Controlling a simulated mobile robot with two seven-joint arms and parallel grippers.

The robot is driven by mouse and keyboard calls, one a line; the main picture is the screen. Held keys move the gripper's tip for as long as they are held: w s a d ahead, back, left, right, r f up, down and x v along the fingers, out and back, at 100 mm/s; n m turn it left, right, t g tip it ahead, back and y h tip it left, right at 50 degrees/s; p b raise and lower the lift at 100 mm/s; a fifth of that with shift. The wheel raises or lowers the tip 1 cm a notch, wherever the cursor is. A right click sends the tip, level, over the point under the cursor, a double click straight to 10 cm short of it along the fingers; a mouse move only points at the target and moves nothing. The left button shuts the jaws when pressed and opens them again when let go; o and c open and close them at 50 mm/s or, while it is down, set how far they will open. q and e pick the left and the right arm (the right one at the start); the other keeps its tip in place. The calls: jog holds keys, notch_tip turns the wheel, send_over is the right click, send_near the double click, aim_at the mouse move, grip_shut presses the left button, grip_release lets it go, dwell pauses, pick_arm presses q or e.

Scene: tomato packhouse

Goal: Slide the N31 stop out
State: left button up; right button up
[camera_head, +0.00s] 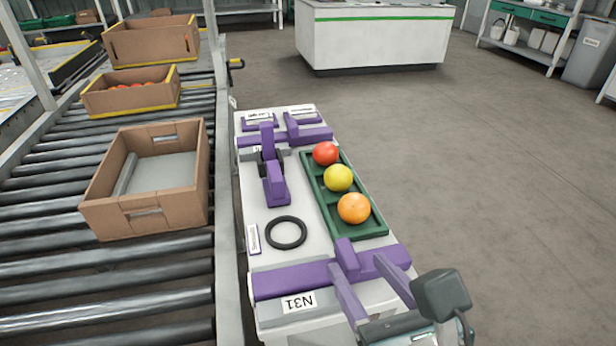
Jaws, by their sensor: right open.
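The N31 stop is a purple bar (290,279) lying across the near end of the white bench, with an upright purple tab (346,258) on it. A white N31 label (299,302), upside down in the picture, is on the bench's near side below the bar. My right gripper (360,266) comes in from the lower right with its two fingers apart. The fingertips are close to the bar, on either side of the tab; I cannot tell whether they touch it. Nothing is held. My left gripper is out of view.
The white bench (258,205) holds a green tray (373,229) with red, yellow and orange fruit, a black ring (287,232), a purple fixture (276,185) and another purple bar (305,137) at the far end. Left is a roller conveyor with cartons (181,206). The floor right is clear.

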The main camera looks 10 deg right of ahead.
aim_at(350, 255)
jog(key=b+x, duration=0.1)
jog(key=x, duration=0.4)
jog(key=shift+w+a, duration=0.1)
jog(key=shift+w, duration=0.05)
jog(key=shift+c, duration=0.2)
grip_shut()
dwell(1.0)
